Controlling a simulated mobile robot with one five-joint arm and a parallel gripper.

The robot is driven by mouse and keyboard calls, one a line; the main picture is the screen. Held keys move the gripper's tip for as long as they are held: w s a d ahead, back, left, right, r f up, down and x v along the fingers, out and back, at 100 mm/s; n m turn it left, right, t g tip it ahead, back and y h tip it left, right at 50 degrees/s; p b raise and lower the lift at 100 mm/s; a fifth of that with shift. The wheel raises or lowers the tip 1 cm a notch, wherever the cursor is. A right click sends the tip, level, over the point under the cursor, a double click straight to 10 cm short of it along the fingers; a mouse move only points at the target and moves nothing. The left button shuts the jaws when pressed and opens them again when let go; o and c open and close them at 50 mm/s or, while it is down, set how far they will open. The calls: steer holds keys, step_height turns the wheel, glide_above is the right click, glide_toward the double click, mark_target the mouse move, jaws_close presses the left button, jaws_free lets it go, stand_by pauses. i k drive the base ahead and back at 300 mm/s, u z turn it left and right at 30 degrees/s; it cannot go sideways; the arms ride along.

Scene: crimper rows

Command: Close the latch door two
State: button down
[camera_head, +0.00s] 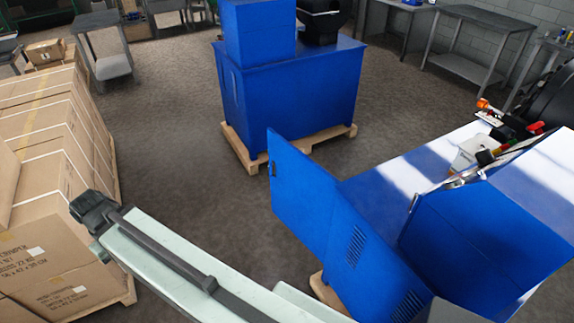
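A blue machine (365,262) stands at the right on a pallet. A flat blue door (300,197) stands open from it, sticking out to the left and back. A small dark latch (272,168) sits near the door's free edge. No number shows on the door, so I cannot tell whether it is door two. My pale arm link crosses the bottom left, in front of the boxes and apart from the door in the picture. It ends in a dark joint block. No gripper fingers show.
Stacked cartons (45,150) on a pallet fill the left. A second blue machine (295,95) stands on a pallet (240,150) at the back. Grey tables (480,45) line the back right. The brown floor (180,150) between cartons and machines is clear.

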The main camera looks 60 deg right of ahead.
mark_target(304, 196)
steer(key=u, duration=0.15)
steer(key=i, duration=0.95)
steer(key=z, duration=0.1)
